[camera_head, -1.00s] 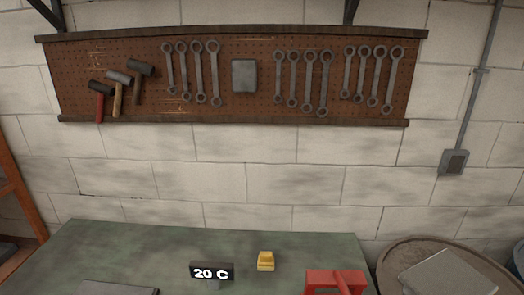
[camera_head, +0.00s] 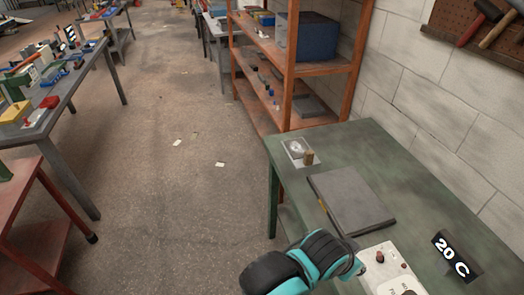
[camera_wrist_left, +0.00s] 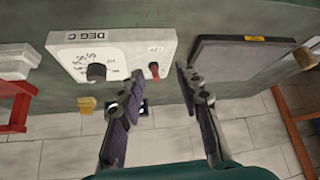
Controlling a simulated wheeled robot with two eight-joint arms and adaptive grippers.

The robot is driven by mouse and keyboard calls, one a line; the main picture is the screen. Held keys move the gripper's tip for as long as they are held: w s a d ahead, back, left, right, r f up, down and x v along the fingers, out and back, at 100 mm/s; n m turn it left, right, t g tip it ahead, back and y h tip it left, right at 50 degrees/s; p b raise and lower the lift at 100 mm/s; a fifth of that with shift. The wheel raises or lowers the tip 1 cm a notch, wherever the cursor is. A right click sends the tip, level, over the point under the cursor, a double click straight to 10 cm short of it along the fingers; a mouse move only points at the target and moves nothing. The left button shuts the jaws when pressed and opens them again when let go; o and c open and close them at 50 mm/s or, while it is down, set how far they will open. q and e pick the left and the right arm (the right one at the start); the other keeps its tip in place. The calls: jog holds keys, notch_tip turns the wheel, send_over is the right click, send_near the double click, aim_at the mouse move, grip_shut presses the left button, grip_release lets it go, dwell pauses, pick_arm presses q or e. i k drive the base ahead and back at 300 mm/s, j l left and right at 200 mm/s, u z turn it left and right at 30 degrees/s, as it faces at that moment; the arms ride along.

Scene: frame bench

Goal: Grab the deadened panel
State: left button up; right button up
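A dark grey flat panel (camera_head: 350,198) lies on the green bench in the head view; whether it is the deadened one I cannot tell by looks alone. In the left wrist view, a dark flat panel (camera_wrist_left: 240,65) with a yellow label on its edge lies at upper right. My left gripper (camera_wrist_left: 158,78) is open and empty, its fingers spread beside the near edges of this panel and the white dial box (camera_wrist_left: 110,50). In the head view only my teal and black left arm shows at the bottom. My right gripper is not in view.
The white control box (camera_head: 388,272) and the "20 C" sign (camera_head: 455,258) stand at the bench's near right. A plate with a small brown block (camera_head: 308,157) lies at the far left corner. A yellow block (camera_wrist_left: 87,104) shows in the wrist view. An orange shelf (camera_head: 290,70) stands beyond.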

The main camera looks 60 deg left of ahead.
aim_at(302, 156)
jog(key=u, duration=1.55)
jog(key=z, duration=0.4)
jog(key=i+j+z, duration=0.15)
jog(key=z, duration=0.25)
jog(key=j+z, duration=0.25)
jog(key=z, duration=0.2)
jog(key=i+j+z, duration=0.1)
jog(key=j+z, duration=0.3)
jog(key=i+j+z, duration=0.1)
jog(key=j+z, duration=0.2)
jog(key=j, duration=1)
